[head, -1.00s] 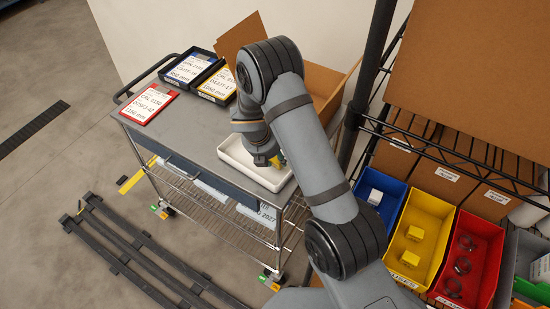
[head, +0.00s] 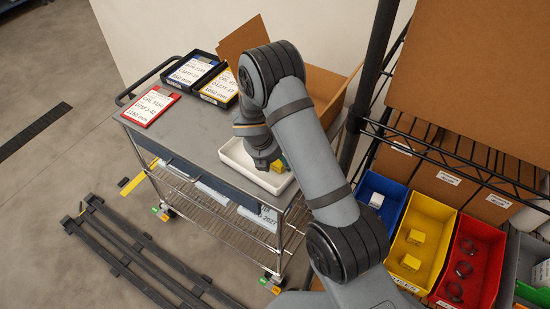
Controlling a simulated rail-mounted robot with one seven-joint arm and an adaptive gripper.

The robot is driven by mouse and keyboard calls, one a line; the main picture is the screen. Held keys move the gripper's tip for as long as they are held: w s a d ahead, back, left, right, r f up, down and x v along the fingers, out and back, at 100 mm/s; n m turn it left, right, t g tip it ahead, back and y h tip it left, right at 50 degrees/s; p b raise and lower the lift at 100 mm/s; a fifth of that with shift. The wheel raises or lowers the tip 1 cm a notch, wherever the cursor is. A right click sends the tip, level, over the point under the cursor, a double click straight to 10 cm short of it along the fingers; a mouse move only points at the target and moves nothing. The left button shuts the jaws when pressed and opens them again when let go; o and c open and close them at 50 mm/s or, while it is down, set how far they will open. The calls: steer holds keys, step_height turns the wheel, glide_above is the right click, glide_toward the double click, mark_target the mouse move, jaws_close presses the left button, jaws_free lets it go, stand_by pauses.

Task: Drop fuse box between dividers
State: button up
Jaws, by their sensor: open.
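A small yellow block (head: 278,166), which looks like the yellow boxes in the yellow bin and may be the fuse box, shows in the white tray (head: 232,155) on the cart. My gripper (head: 264,164) is open, low over the tray, just left of the block. I cannot tell whether the fingers touch it. My arm hides part of the tray. I cannot make out any dividers in this view.
The grey cart top (head: 178,137) carries a red-framed card (head: 150,106), two dark bins with labels and an open cardboard box (head: 325,82). At right, a wire rack holds blue, yellow (head: 424,222) and red bins. Dark rails lie on the floor.

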steer(key=shift+s+f, duration=0.1)
steer(key=shift+f, duration=0.05)
steer(key=v, duration=0.9)
steer(key=shift+w+d, duration=0.2)
steer(key=shift+w, duration=0.1)
steer(key=shift+o, duration=1.1)
steer(key=shift+v, duration=0.8)
steer(key=x, duration=1)
steer(key=shift+w+a+f+b, duration=0.15)
steer(key=shift+w+f+b, duration=0.05)
steer(key=shift+f+b, duration=0.2)
steer(key=shift+r, duration=0.1)
steer(key=c, duration=0.4)
